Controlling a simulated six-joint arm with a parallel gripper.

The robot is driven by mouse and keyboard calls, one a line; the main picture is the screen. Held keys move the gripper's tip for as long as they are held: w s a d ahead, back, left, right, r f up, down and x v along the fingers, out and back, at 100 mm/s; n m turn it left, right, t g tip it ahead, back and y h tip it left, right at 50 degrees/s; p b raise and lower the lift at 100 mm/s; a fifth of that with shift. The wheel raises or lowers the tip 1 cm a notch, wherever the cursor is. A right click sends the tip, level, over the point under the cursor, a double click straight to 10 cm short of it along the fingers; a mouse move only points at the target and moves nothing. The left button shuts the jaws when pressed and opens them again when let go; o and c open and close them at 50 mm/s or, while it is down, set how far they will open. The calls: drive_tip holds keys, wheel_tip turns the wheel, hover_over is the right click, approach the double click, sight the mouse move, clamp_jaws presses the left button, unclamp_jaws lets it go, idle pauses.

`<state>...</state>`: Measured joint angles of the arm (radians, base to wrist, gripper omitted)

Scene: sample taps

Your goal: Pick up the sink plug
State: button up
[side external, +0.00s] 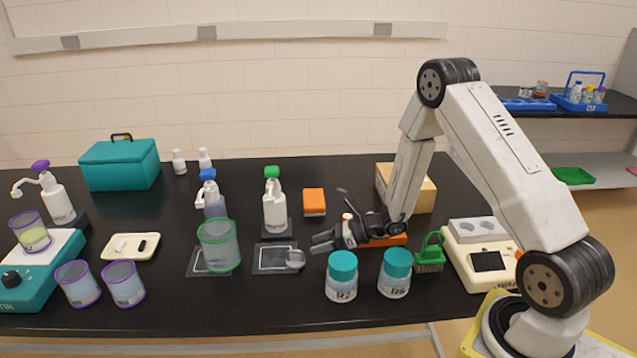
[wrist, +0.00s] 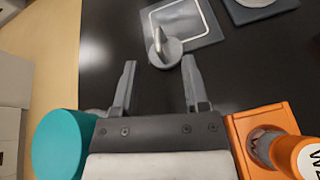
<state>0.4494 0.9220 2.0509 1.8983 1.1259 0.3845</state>
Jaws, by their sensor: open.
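The sink plug appears to be the small grey disc with an upright knob (wrist: 164,52). It sits at the edge of a dark square mat with a pale outline (wrist: 198,36). In the side view the plug (side external: 295,259) is at the right edge of that mat (side external: 268,268). My gripper (side external: 332,218) is open and empty, to the right of the plug and apart from it. In the wrist view the plug is beyond the fingertips (wrist: 160,64), roughly between their two lines. Nothing hides the plug in the wrist view.
Two teal-lidded jars (side external: 342,276) (side external: 395,272) stand near the front edge, close to my gripper. An orange holder (wrist: 248,128) with a bottle (wrist: 296,155) is beside it. A white pump bottle (side external: 275,207) stands behind the plug. A green-rimmed beaker (side external: 219,246) is to its left.

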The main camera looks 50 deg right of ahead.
sight(291, 252)
drive_tip(key=shift+x, duration=1.35)
drive_tip(key=shift+f, duration=0.1)
drive_tip(key=shift+x, duration=2.6)
drive_tip(key=shift+s+f, duration=0.1)
clamp_jaws()
